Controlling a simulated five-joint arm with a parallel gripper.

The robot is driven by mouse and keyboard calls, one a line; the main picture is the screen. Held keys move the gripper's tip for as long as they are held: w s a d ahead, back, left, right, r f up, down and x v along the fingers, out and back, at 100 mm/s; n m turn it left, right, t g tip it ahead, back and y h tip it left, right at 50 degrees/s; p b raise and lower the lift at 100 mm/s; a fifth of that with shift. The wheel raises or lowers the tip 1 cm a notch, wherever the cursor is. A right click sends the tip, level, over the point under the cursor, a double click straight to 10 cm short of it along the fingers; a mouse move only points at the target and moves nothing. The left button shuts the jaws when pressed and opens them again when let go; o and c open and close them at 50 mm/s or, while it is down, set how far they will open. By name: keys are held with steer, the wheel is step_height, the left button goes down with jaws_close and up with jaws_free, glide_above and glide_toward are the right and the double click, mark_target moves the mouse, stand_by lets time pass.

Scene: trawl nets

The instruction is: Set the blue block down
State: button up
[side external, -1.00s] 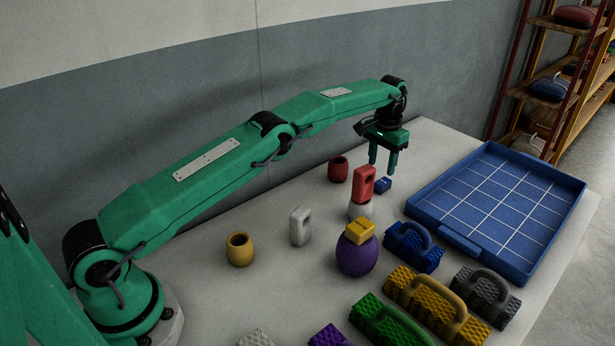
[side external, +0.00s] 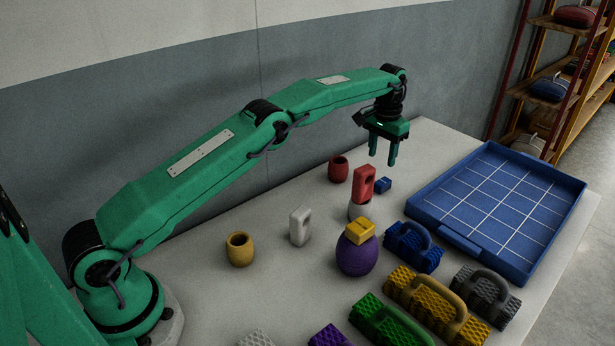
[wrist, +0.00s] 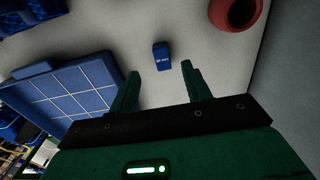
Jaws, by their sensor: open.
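The small blue block (side external: 383,185) rests on the pale table, just behind and right of the red block with a hole. In the wrist view the blue block (wrist: 161,56) stands clear on the bare table, beyond and between the fingertips. My gripper (side external: 382,161) is open and empty, above the table and above the block, not touching it. In the wrist view its two green fingers (wrist: 160,69) are spread apart.
A red block (side external: 364,184) stands on a pale round piece near the blue block. A dark red pot (side external: 338,169) is to its left. The blue gridded tray (side external: 459,243) is at right. A yellow block (side external: 360,230) sits on a purple round float (side external: 357,258). Several handled blocks fill the front.

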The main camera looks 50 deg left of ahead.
steer(key=s+r+t, duration=0.3)
steer(key=s+r, duration=1.5)
steer(key=r, duration=0.2)
steer(key=s+f+t, duration=0.1)
steer(key=s+f, duration=0.2)
steer(key=s, duration=1)
steer(key=s+a+f+t, duration=0.1)
steer(key=s+f, duration=0.2)
steer(key=s, duration=1)
steer(key=shift+s, duration=0.2)
